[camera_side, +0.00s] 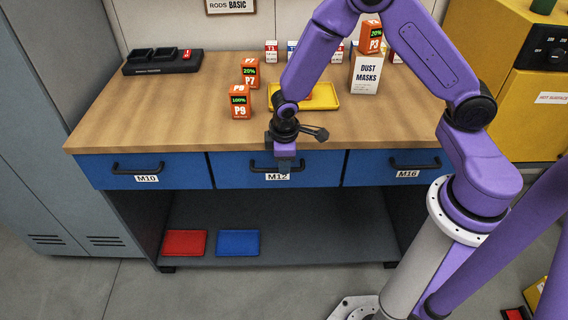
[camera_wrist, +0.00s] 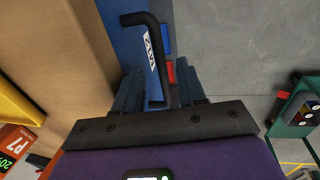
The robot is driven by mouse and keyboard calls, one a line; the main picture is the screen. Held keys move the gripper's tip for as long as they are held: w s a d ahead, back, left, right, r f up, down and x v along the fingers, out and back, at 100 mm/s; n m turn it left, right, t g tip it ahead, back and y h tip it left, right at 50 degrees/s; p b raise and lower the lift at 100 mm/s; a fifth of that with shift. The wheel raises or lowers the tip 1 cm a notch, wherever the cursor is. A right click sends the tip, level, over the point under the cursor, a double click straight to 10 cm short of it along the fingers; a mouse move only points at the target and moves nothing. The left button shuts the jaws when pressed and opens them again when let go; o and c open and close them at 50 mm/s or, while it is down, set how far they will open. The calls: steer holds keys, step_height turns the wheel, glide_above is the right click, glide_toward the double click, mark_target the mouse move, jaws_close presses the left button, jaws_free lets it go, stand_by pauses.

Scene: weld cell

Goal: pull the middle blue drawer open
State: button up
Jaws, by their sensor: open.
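The middle blue drawer (camera_side: 230,172), labelled M12, sits flush in the bench front between M10 and M16. Its black bar handle (camera_side: 258,168) runs across its front, partly hidden by my gripper (camera_side: 285,164). In the wrist view the handle (camera_wrist: 158,40) reaches down between the two fingers of my gripper (camera_wrist: 160,88). The fingers are apart, one on each side of the handle. I cannot tell whether either finger touches it. The drawer front (camera_wrist: 126,35) also shows beside the handle.
Drawers M10 (camera_side: 185,171) and M16 (camera_side: 365,168) flank it. The wooden top (camera_side: 190,100) holds orange boxes (camera_side: 240,104), a yellow tray (camera_side: 325,101) and a dust mask box (camera_side: 366,75). Red (camera_side: 184,243) and blue (camera_side: 238,243) trays lie on the lower shelf. Floor in front is clear.

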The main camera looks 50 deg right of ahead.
steer(key=shift+w+d+f, duration=0.1)
steer(key=shift+f, duration=0.55)
steer(key=shift+w+d+f, duration=0.1)
steer(key=shift+f, duration=0.5)
jaws_close()
steer(key=shift+s+a, duration=0.1)
steer(key=s+a, duration=2)
steer(key=shift+s+a, duration=0.3)
steer(key=shift+s, duration=0.05)
jaws_free()
steer(key=shift+r, duration=0.1)
